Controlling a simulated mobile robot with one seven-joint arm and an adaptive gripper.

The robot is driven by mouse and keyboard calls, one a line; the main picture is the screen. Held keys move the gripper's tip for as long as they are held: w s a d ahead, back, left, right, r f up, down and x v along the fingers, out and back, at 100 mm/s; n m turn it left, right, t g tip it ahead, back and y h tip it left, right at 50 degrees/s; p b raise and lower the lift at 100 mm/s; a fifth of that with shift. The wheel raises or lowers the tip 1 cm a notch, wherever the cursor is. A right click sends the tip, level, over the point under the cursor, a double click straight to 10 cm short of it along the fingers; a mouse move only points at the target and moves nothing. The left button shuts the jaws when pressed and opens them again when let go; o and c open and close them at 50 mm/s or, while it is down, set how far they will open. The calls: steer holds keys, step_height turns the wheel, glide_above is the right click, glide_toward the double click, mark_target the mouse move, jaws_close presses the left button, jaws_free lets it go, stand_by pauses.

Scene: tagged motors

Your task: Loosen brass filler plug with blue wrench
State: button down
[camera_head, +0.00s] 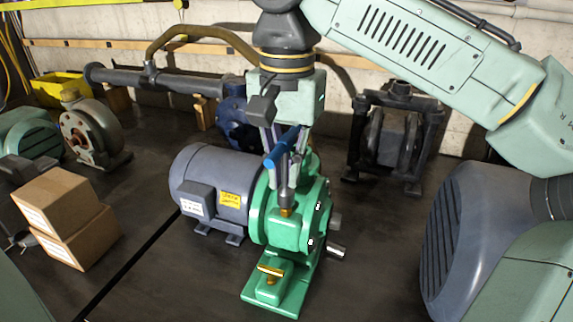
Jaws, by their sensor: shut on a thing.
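My gripper (282,160) points down over the green pump (287,234) in the middle of the floor. It is shut on the blue wrench (279,150), whose blue handle lies slantwise between the fingers. A grey shaft and socket reach down below the handle. A small brass plug (286,212) shows on top of the green housing, directly under the socket. The socket looks seated on it or just above; I cannot tell which. A second brass fitting (270,270) sits on the front of the green base.
A blue-grey motor (211,178) with a yellow tag (232,199) adjoins the pump at left. Two cardboard boxes (68,217) are stacked at left. A dark framed machine (393,140) stands behind right. A pipe (165,80) runs along the back wall.

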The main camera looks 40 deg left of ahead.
steer(key=shift+f+b, duration=0.55)
steer(key=shift+f, duration=0.6)
